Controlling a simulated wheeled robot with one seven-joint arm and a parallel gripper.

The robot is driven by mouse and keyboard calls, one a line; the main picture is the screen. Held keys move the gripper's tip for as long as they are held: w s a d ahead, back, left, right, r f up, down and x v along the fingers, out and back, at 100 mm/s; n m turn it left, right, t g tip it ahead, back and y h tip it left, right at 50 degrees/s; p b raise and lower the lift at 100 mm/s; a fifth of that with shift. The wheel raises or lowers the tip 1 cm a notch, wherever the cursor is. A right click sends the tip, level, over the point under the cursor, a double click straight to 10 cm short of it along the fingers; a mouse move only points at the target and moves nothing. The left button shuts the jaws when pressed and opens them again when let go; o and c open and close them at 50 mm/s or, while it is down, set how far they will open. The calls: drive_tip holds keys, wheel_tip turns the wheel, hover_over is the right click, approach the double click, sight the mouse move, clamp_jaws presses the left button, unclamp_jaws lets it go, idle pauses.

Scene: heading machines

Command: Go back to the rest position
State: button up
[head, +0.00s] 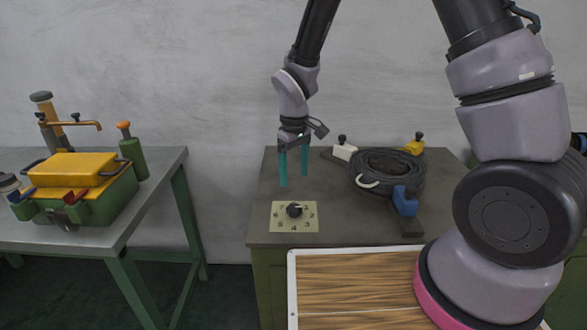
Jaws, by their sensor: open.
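My gripper (294,182) hangs from my arm with its two teal fingers pointing down and apart. It is open, with nothing between the fingers. It is above the left part of a dark grey cabinet top (265,185), behind a beige dial plate (281,223) with a black knob (294,210) and numbers around it. The fingertips appear apart from the plate. My arm rises from the right, leaves the top of the picture and comes back down to the gripper.
A coiled black hose (387,170) lies right of my gripper, with a blue block (405,201) in front. White (345,152) and yellow (414,146) pieces stand behind. A wood-topped surface (355,285) is nearest. A left table (100,228) bears a green toolbox (105,205).

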drive_tip(key=d+r+m+t+y, duration=0.1)
drive_tip(key=d+r+m+t, duration=0.15)
drive_tip(key=d+r, duration=0.55)
drive_tip(key=d+r+m+t+y, duration=0.1)
drive_tip(key=d+r+m, duration=0.35)
drive_tip(key=r, duration=0.85)
drive_tip(key=s+d+r+m+t, duration=0.3)
drive_tip(key=s+d+r+m, duration=0.2)
drive_tip(key=s+d+r, duration=0.5)
drive_tip(key=shift+s+r+m+t, duration=0.4)
drive_tip(key=shift+s+r, duration=0.25)
drive_tip(key=shift+s, duration=0.6)
